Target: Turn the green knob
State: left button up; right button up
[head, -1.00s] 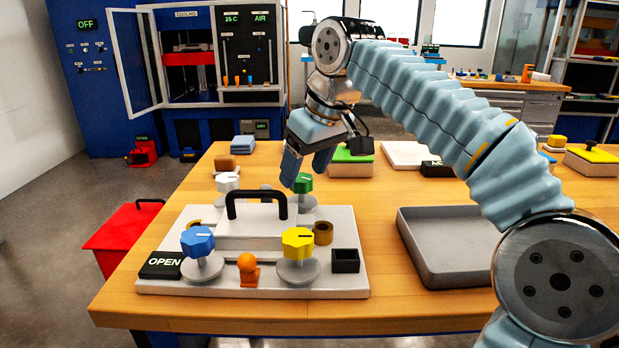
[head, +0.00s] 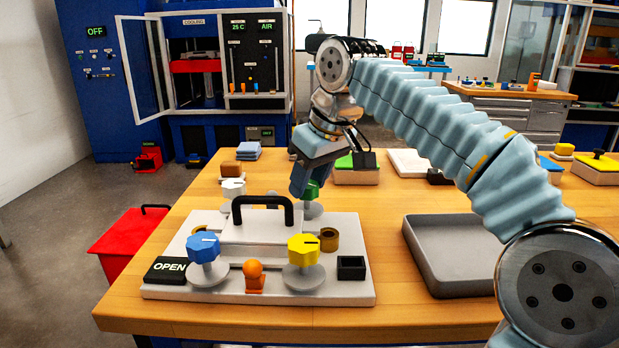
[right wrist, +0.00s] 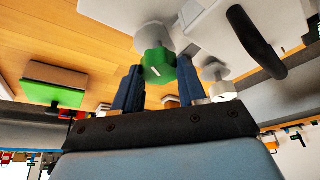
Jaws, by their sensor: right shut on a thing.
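The green knob (head: 313,190) stands on a round grey base at the back right of the white panel (head: 350,240); my right gripper (head: 305,185) partly hides it in the head view. In the right wrist view the green knob (right wrist: 160,66) sits between the two blue fingers of my right gripper (right wrist: 160,82), which is shut on it. A white line marks the knob's face. My left gripper is not in view.
The panel also bears a blue knob (head: 203,246), a yellow knob (head: 302,250), a white knob (head: 232,187), a black handle (head: 262,205) and an orange piece (head: 253,275). A grey tray (head: 455,265) lies to the right. Wood between panel and tray is clear.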

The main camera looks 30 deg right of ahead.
jog(key=n+y, duration=0.1)
jog(key=n, duration=0.2)
jog(key=shift+d+p, duration=0.1)
jog(key=shift+p, duration=0.2)
jog(key=shift+w+n+g+y, duration=0.1)
jog(key=shift+n+g+y, duration=0.35)
jog(key=shift+n, duration=0.95)
jog(key=o, duration=1.1)
jog(key=shift+c, duration=0.2)
jog(key=v, duration=0.7)
jog(key=shift+d+r, duration=0.2)
jog(key=shift+r, duration=0.05)
